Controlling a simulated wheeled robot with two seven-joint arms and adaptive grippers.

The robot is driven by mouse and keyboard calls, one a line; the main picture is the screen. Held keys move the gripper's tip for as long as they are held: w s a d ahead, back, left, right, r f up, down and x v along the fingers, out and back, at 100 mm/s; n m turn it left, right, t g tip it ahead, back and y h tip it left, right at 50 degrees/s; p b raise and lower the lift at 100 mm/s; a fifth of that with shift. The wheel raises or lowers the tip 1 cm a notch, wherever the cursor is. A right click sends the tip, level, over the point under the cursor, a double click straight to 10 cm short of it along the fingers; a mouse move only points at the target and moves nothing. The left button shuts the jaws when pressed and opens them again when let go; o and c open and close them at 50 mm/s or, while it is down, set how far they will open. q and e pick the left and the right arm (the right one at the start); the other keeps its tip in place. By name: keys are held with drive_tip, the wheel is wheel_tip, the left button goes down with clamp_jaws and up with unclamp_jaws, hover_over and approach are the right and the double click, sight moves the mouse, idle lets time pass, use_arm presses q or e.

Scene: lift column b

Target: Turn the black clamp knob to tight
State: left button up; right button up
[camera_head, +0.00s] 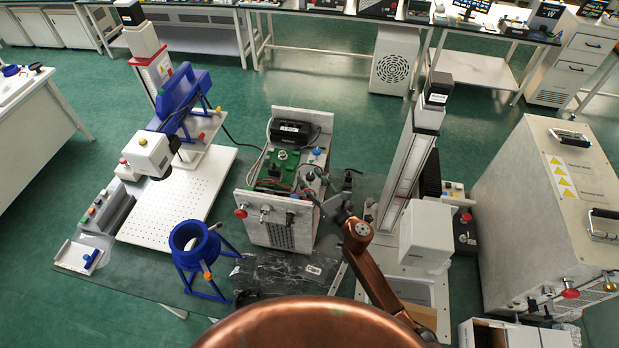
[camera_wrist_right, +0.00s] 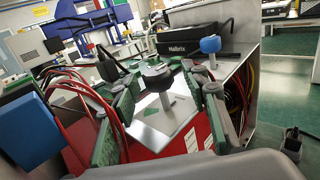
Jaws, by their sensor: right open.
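The black clamp knob (camera_wrist_right: 157,74) is a rounded black cap on a short pale stem, upright on the open instrument. In the right wrist view it stands between the green-padded fingers of my right gripper (camera_wrist_right: 163,102), with clear space on both sides. The gripper is open and holds nothing. In the head view my right gripper (camera_head: 318,190) reaches in at the right edge of the open instrument box (camera_head: 290,234). The knob is too small and crowded to pick out there. My left gripper is not in view.
A blue knob (camera_wrist_right: 210,44) stands close behind the black one. A black module (camera_wrist_right: 188,40) sits at the instrument's back, and red wires (camera_wrist_right: 120,99) run beside the fingers. In the head view a blue ring stand (camera_head: 195,244) and a white column (camera_head: 408,165) flank the box.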

drive_tip(key=shift+w+a, duration=0.25)
drive_tip(key=shift+w, duration=0.1)
drive_tip(key=shift+c, duration=0.4)
clamp_jaws()
